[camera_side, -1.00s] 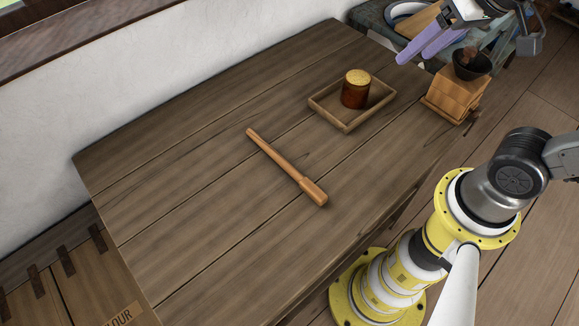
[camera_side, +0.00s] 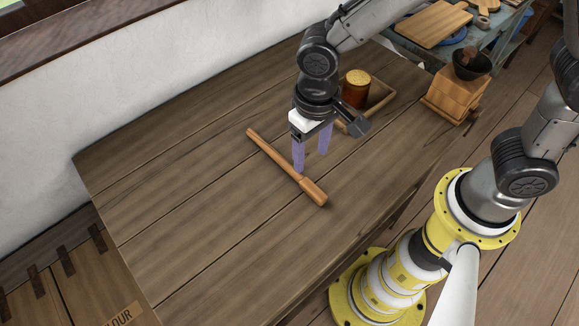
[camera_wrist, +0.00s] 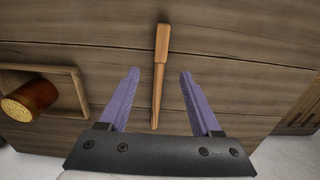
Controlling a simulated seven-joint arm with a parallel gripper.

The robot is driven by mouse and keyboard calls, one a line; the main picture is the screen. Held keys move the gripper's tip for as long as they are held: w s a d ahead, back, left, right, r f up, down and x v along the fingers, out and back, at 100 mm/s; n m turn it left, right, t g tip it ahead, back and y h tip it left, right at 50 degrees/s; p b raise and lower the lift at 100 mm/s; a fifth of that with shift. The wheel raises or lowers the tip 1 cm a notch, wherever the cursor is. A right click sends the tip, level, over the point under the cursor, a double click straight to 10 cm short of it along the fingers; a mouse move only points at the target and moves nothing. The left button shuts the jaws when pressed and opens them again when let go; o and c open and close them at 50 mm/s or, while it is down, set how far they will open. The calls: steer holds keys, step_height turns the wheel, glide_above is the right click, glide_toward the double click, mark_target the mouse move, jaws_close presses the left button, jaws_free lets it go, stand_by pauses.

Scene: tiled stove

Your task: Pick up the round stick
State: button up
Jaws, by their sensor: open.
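The round stick (camera_side: 283,163) is a light brown wooden rod with a thicker end. It lies diagonally on the dark plank table, its thick end toward the front right. In the wrist view the stick (camera_wrist: 160,62) runs up and down between the two fingers, with its thick end at the top. My gripper (camera_side: 311,162) has purple fingers pointing down. It is open and empty, above the table close to the stick's middle. In the side view one finger overlaps the stick. In the wrist view my gripper (camera_wrist: 158,72) has its fingertips on either side of the stick.
A wooden tray (camera_side: 349,129) holding an amber jar (camera_side: 356,88) stands just behind my gripper, partly hidden by it. The table's left part (camera_side: 190,190) is clear.

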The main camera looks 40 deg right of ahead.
mark_target(307, 182)
step_height(307, 182, down, 10)
steer(key=shift+w+a+r, duration=0.1)
steer(key=shift+r, duration=0.1)
stand_by(0.3)
steer(key=shift+c, duration=0.3)
jaws_close()
